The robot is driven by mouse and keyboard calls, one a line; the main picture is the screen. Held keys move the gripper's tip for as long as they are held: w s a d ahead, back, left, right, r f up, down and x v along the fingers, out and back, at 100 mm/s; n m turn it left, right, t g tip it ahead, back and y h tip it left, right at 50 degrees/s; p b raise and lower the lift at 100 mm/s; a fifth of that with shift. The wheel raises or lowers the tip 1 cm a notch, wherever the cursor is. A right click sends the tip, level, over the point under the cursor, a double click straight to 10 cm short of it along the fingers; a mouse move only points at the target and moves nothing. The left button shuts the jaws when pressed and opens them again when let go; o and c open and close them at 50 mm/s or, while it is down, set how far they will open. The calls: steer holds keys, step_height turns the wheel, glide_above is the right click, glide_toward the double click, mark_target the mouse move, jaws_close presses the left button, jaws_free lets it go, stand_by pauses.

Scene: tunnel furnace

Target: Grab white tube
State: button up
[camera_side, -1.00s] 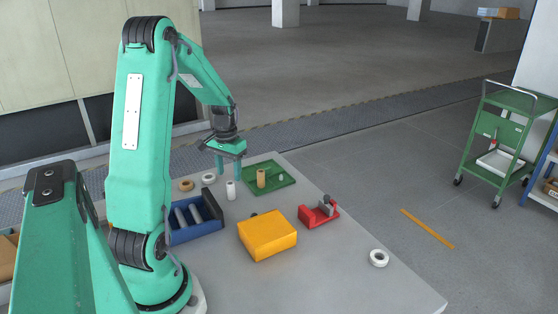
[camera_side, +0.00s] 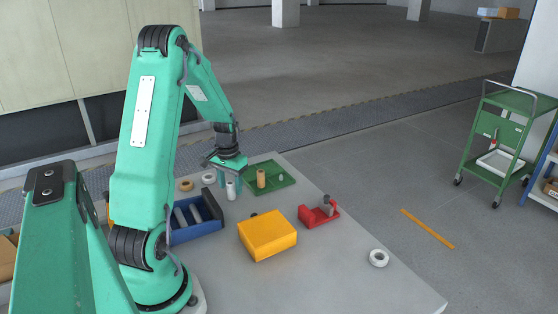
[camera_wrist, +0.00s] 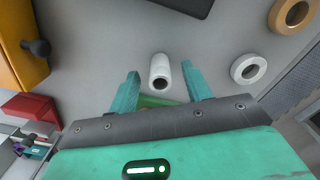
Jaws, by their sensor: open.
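The white tube (camera_side: 231,190) stands upright on the grey table, just left of the green tray. In the wrist view the white tube (camera_wrist: 160,73) shows its dark hollow end, and it lies between the lines of my two fingers, just beyond the fingertips. My gripper (camera_side: 231,179) is open and empty, low over the table by the tube. In the wrist view my gripper's fingers (camera_wrist: 160,80) are spread to either side of the tube, with gaps visible on both sides. I see no contact with it.
A green tray (camera_side: 286,181) holds a tan tube (camera_side: 261,178). A blue bin (camera_side: 205,232) with grey rolls, a yellow box (camera_side: 267,235), and a red holder (camera_side: 318,217) stand nearby. A tan ring (camera_side: 186,185) and white rings (camera_side: 208,179) lie on the table.

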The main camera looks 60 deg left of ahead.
steer(key=shift+f, duration=1.25)
steer(key=c, duration=1.1)
